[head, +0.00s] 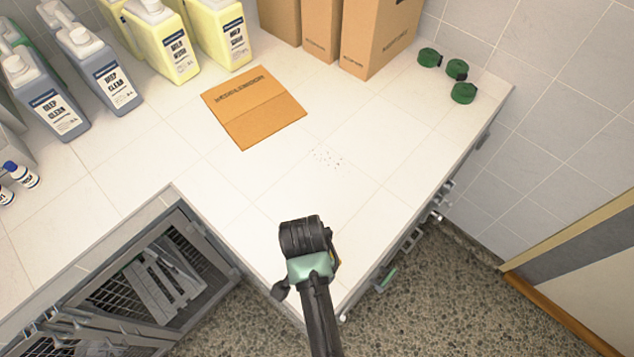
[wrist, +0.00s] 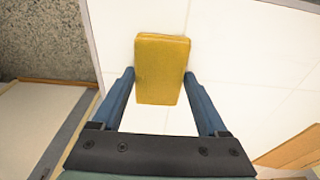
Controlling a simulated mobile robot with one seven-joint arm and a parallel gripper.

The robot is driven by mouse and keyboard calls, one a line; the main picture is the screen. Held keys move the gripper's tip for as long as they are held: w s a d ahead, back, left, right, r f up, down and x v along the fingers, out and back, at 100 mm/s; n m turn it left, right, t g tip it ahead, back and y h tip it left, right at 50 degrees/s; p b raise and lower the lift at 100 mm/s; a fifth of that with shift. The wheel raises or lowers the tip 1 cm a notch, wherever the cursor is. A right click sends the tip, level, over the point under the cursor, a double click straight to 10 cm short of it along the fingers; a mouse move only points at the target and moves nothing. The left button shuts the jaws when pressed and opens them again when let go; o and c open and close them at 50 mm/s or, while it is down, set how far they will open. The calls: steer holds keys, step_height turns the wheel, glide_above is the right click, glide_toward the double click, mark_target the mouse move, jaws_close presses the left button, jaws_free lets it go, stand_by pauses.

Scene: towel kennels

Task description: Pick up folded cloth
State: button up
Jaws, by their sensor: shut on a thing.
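The folded cloth (wrist: 162,68) is a yellow block with rounded corners, seen in the wrist view between the two blue fingers of my gripper (wrist: 160,76). The fingers press on its left and right sides, so my gripper is shut on it. White tiled counter shows behind the cloth; I cannot tell whether it touches the counter or hangs a little above it. In the head view my dark wrist is over the near end of the counter (head: 365,150), and it hides the cloth and the fingers.
A flat cardboard piece (head: 255,108) lies mid-counter. Cardboard boxes (head: 372,35) and green rolls (head: 457,69) stand at the back right. Yellow bottles (head: 165,45) and grey bottles (head: 100,65) stand at left. An open mesh-doored kennel (head: 160,285) is below the counter.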

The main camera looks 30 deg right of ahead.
step_height(320, 180, up, 10)
steer(key=b, duration=0.2)
stand_by(0.3)
steer(key=o, duration=0.9)
steer(key=shift+c, duration=0.2)
steer(key=c, duration=0.6)
steer(key=shift+o, duration=0.2)
